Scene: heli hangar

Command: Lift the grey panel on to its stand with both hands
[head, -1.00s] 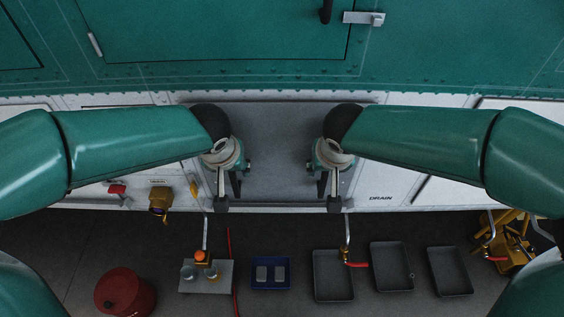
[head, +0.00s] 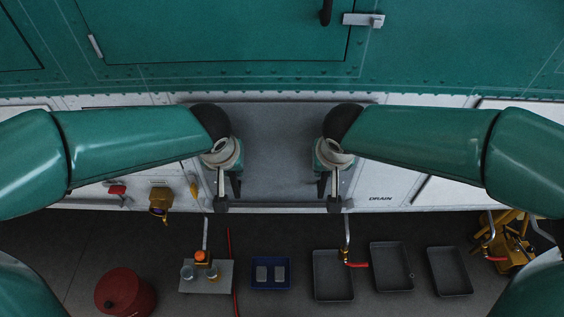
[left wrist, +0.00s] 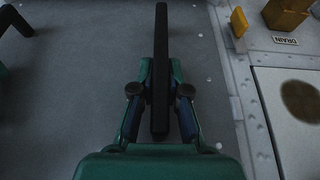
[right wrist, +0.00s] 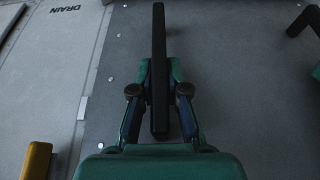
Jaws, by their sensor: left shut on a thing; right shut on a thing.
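The grey panel (head: 277,150) is a broad flat sheet low on the aircraft's side, between my two arms. It has two black bar handles, one near each side. My left gripper (head: 222,196) is shut on the left handle, whose bar runs between its fingers in the left wrist view (left wrist: 161,50). My right gripper (head: 333,196) is shut on the right handle, seen the same way in the right wrist view (right wrist: 158,50). I cannot pick out the stand.
The green hull (head: 220,40) rises behind the panel. Below, the dark floor holds a red canister (head: 125,292), a grey board with small jars (head: 190,284), a blue tray (head: 287,287) and several dark trays (head: 392,268). A yellow fitting (head: 158,198) sticks out left of the panel.

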